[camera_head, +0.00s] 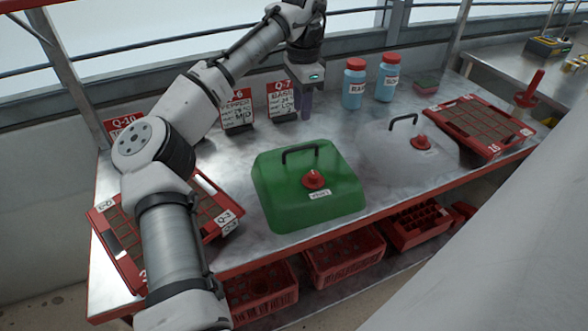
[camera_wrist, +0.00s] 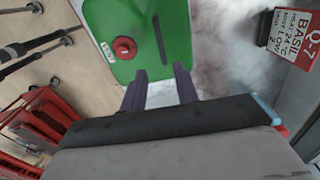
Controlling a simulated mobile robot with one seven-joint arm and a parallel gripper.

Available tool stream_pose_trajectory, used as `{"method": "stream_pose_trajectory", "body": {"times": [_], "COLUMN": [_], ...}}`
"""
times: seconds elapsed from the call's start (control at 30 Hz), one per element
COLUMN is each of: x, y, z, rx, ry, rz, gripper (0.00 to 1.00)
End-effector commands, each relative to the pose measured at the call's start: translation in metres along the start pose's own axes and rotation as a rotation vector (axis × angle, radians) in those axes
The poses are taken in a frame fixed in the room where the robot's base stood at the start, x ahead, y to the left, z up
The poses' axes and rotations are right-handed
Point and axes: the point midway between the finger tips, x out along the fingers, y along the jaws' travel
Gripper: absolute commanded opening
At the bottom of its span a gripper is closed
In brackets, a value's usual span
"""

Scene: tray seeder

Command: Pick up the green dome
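The green dome (camera_head: 275,185) sits on the metal table, a boxy lid with a black bar handle (camera_head: 300,149) on top and a red knob (camera_head: 313,179) beside a small white label. My gripper (camera_head: 302,114) is above the back of the table, behind the dome and apart from it, pointing down. In the wrist view, the green dome (camera_wrist: 108,15) lies beyond my fingertips, with its handle (camera_wrist: 160,38) and red knob (camera_wrist: 124,48) showing. The two dark fingers of my gripper (camera_wrist: 161,72) are spread with nothing between them.
A clear dome (camera_head: 380,150) stands right of the green one. Red trays lie at the left (camera_head: 105,222) and right (camera_head: 445,110). Two blue bottles (camera_head: 354,88) (camera_head: 387,82) and sign cards, including Q-7 (camera_head: 281,100), stand along the back. Red crates (camera_head: 345,262) sit below.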

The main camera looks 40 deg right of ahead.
Motion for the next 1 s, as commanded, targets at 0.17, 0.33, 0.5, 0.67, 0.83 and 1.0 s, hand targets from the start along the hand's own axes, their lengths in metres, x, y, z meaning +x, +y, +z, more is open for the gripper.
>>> {"method": "stream_pose_trajectory", "body": {"times": [0.17, 0.33, 0.5, 0.67, 0.83, 1.0], "x": [0.033, 0.064, 0.079, 0.09, 0.115, 0.131], "y": [0.0, 0.0, 0.0, -0.002, -0.003, -0.004], "z": [0.001, 0.0, 0.0, 0.001, 0.002, 0.001], "rx": [0.0, 0.0, 0.0, -0.001, -0.001, -0.001], "ry": [-0.002, 0.0, 0.002, 0.0, 0.0, 0.002], "rz": [0.003, 0.002, 0.0, -0.001, 0.0, -0.001], "gripper": [0.3, 0.3, 0.3, 0.3, 0.3, 0.3]}}
